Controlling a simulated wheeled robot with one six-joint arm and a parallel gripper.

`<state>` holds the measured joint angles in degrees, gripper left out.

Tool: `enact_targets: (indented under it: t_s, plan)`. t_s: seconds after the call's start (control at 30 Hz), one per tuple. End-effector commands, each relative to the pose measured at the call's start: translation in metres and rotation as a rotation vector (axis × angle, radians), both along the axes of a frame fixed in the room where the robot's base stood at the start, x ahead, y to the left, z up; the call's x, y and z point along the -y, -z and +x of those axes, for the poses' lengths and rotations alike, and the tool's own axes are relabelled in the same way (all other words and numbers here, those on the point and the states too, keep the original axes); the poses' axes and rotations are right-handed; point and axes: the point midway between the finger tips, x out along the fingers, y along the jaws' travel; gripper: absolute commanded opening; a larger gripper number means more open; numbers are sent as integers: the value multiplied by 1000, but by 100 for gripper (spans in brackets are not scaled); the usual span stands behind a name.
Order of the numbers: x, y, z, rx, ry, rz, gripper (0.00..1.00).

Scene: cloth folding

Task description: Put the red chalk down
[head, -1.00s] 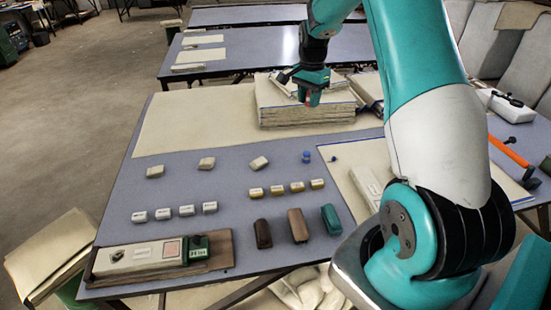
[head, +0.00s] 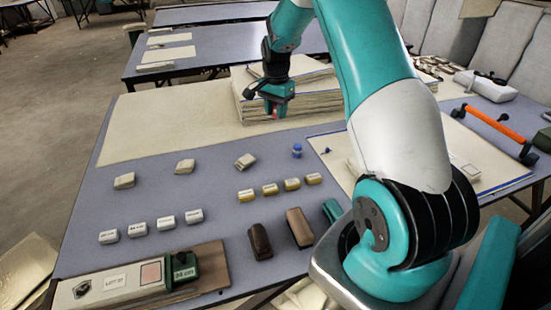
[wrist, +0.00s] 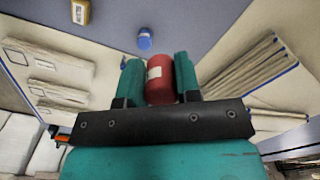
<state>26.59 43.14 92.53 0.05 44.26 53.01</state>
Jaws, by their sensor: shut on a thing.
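The red chalk (wrist: 160,80) is a short red cylinder with a pale label, held between the two teal fingers of my gripper (wrist: 158,85) in the wrist view. My gripper (head: 277,108) is shut on it. In the head view the gripper hangs in front of the stack of folded cloth (head: 300,97), and only a small red bit shows at its tip. A blue chalk (head: 297,151) stands on the table to the right of centre; it also shows in the wrist view (wrist: 145,39), beyond the fingertips.
Grey-white blocks (head: 124,181) and several yellow-based blocks (head: 292,184) stand in rows on the blue-grey table (head: 215,205). Brown blocks (head: 259,242) and a long boxed device (head: 130,281) lie near the front edge. An orange-handled tool (head: 495,124) lies at right. Bare tabletop lies between the rows.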

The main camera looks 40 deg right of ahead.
Motion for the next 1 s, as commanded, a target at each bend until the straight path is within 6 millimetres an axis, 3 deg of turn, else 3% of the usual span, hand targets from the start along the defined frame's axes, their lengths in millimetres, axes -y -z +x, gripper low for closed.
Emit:
enact_targets:
  t_s: [0.2,0.4,0.9,1.0]
  plan:
    - [1,63,-2,-7,3,3,9]
    - [2,112,-2,-3,3,2,9]
    - [2,168,-1,-2,3,2,9]
    - [2,170,-1,0,3,0,9]
